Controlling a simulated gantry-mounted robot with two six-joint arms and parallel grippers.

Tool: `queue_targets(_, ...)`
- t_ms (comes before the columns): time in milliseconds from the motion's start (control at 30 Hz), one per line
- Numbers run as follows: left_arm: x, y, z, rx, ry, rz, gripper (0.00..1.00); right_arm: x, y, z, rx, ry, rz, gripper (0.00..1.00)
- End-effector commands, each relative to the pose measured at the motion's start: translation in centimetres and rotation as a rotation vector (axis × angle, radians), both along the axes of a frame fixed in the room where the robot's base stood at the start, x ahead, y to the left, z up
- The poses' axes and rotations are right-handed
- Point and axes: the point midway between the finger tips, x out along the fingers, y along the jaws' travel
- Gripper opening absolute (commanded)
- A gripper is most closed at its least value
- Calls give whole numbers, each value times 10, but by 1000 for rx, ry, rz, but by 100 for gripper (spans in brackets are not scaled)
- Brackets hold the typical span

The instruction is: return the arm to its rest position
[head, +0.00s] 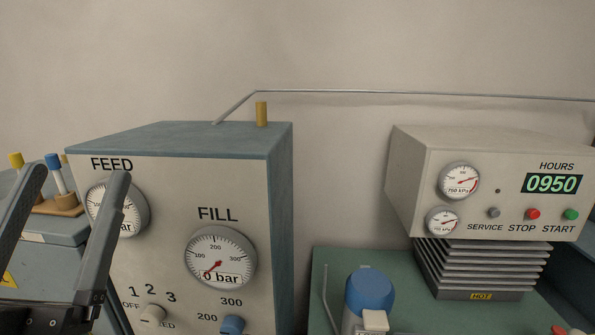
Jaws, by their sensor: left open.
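My left gripper (80,190) shows at the lower left of the head view, its two dark fingers spread apart and pointing up. It is open, with nothing held between the fingers. One finger covers part of the FEED gauge (138,212) on the filling panel. I cannot tell whether it touches the panel. My right gripper is not in view.
The FILL panel (180,262) has a gauge (220,258) at 0 bar, a selector knob (152,314) and a blue knob (232,325). A compressor box (410,180) with buttons stands right, above HOT fins (480,272). A blue-capped unit (369,292) stands between.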

Motion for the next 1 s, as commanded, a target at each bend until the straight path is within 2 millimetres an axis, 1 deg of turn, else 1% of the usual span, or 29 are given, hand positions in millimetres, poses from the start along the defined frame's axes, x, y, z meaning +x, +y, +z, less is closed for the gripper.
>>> queue_targets(33,-26,-24,43,-68,-57,-153,81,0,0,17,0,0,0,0)
queue_targets(67,-41,-38,60,-111,-80,-255,81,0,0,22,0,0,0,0)
queue_targets(100,-48,-44,90,-140,-84,-315,81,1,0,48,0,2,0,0)
queue_targets(133,-44,-42,110,-137,-73,-300,81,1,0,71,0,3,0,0)
queue_targets(200,-42,-41,144,-135,-71,-295,81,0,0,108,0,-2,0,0)
queue_targets(267,-42,-40,173,-135,-70,-292,81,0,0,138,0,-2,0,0)
queue_targets(300,-42,-40,193,-134,-70,-292,81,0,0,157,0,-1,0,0)
queue_targets(367,-41,-40,222,-134,-69,-290,81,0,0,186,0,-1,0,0)
queue_targets(400,-41,-40,241,-134,-69,-290,81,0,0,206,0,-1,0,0)
queue_targets(467,-41,-40,270,-134,-69,-289,81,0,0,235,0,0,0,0)
queue_targets(500,-41,-40,290,-134,-68,-288,81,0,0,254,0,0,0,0)
queue_targets(567,-41,-40,319,-134,-68,-288,81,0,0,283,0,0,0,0)
queue_targets(600,-41,-40,338,-134,-68,-287,81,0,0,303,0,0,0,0)
queue_targets(700,-41,-39,382,-134,-68,-286,81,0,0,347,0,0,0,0)
queue_targets(800,-40,-39,413,-134,-67,-286,81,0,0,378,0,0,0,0)
queue_targets(833,-41,-39,419,-134,-67,-286,81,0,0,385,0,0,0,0)
queue_targets(900,-40,-39,429,-133,-67,-286,81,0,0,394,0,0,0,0)
queue_targets(1000,-40,-39,432,-133,-67,-286,81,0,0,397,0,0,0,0)
